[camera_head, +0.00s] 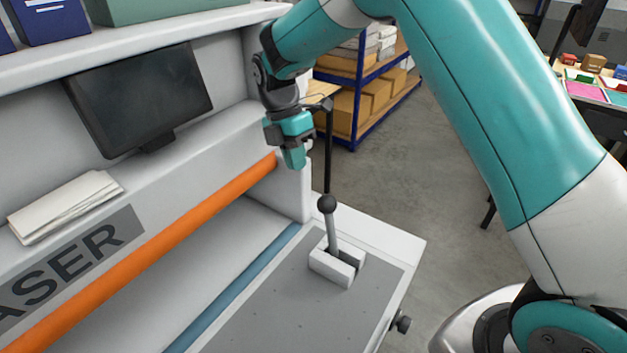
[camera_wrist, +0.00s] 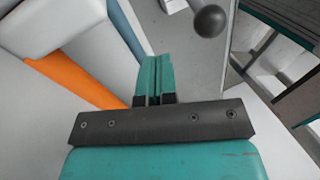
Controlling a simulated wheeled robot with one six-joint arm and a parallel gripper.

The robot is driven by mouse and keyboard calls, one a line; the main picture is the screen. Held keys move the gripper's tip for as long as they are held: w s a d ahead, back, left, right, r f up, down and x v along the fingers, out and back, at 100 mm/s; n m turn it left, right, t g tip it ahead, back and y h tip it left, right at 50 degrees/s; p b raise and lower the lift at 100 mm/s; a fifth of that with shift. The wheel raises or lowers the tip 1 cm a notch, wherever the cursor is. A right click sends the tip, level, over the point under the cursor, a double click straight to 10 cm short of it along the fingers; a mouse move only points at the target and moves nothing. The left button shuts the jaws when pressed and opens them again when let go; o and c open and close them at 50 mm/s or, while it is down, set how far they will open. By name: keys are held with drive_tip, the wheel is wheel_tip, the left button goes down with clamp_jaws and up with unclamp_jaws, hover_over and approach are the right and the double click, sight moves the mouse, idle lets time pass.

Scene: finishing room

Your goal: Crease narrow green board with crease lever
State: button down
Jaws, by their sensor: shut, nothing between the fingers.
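The crease lever (camera_head: 329,222) is a grey rod with a dark ball knob, standing nearly upright in a slotted white block on the creaser's grey bed. Its knob (camera_wrist: 210,21) also shows at the top of the wrist view, beyond my fingertips. My gripper (camera_head: 294,160) is shut and empty, pointing down above and to the left of the knob, apart from it. The teal fingers (camera_wrist: 155,75) are together in the wrist view. The creaser (camera_head: 240,220) has an orange bar and a blue strip. I see no narrow green board on its bed.
A dark monitor (camera_head: 140,98) and a stack of white sheets (camera_head: 65,205) sit on the machine's ledge. A blue-framed rack (camera_head: 362,95) with boxes stands behind. Coloured boards lie on a table (camera_head: 598,92) at the far right. The grey bed (camera_head: 290,310) is clear.

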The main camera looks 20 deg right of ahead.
drive_tip(key=s+d+f+p, duration=0.2)
drive_tip(key=s+f+p, duration=0.1)
drive_tip(key=s+f, duration=0.1)
drive_tip(key=shift+s, duration=0.35)
drive_tip(key=shift+f, duration=0.1)
